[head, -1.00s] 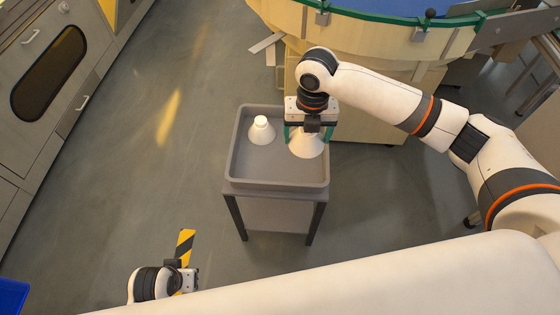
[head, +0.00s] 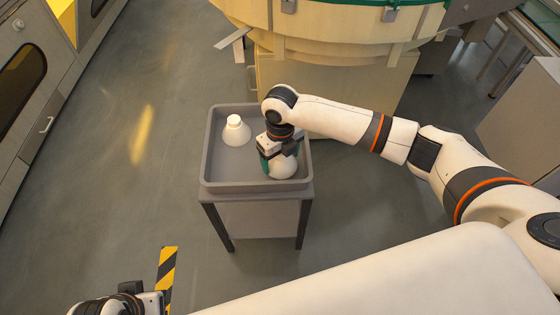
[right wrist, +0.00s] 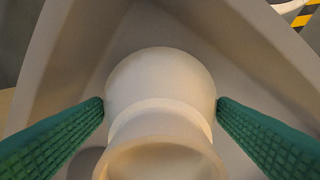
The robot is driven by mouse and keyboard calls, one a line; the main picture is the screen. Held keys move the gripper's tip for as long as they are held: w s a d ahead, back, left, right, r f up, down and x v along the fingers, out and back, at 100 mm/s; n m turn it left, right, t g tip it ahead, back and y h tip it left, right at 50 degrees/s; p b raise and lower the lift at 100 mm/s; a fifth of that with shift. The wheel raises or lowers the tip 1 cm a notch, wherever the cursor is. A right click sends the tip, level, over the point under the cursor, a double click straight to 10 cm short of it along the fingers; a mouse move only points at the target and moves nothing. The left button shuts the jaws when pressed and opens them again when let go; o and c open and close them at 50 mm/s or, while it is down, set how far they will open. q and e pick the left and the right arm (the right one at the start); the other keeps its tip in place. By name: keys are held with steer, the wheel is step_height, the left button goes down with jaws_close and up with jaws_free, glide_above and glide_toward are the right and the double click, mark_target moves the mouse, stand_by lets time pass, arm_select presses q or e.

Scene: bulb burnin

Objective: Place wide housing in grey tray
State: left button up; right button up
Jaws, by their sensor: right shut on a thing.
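The grey tray (head: 208,160) is on a small stand in the head view. A white housing (head: 236,133) stands upright in its far left part. My right gripper (head: 280,158) is over the right half of the tray, shut on the wide housing (head: 284,169), which is white and partly hidden by the gripper. In the right wrist view the wide housing (right wrist: 160,90) is between the green fingers, with tray walls around it. I cannot tell whether its base touches the tray floor. My left gripper (head: 150,303) is at the bottom left, cut by the frame edge.
A pale round machine with a cabinet base (head: 335,85) stands behind the tray. Grey cabinets (head: 35,110) line the left side. Yellow and black striped tape (head: 167,267) is on the floor at the front. The floor left of the tray is clear.

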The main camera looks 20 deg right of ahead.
steer(key=shift+f, duration=0.9)
arm_select(q)
steer(key=shift+f, duration=0.3)
arm_select(e)
steer(key=o, duration=0.9)
step_height(320, 180, up, 5)
steer(key=shift+w+r+p, duration=0.1)
steer(key=shift+r+p, duration=0.1)
steer(key=shift+p, duration=0.6)
arm_select(q)
steer(key=p+x, duration=0.1)
steer(key=x, duration=0.4)
steer(key=shift+d, duration=0.1)
arm_select(e)
step_height(320, 180, up, 7)
steer(key=shift+f, duration=0.1)
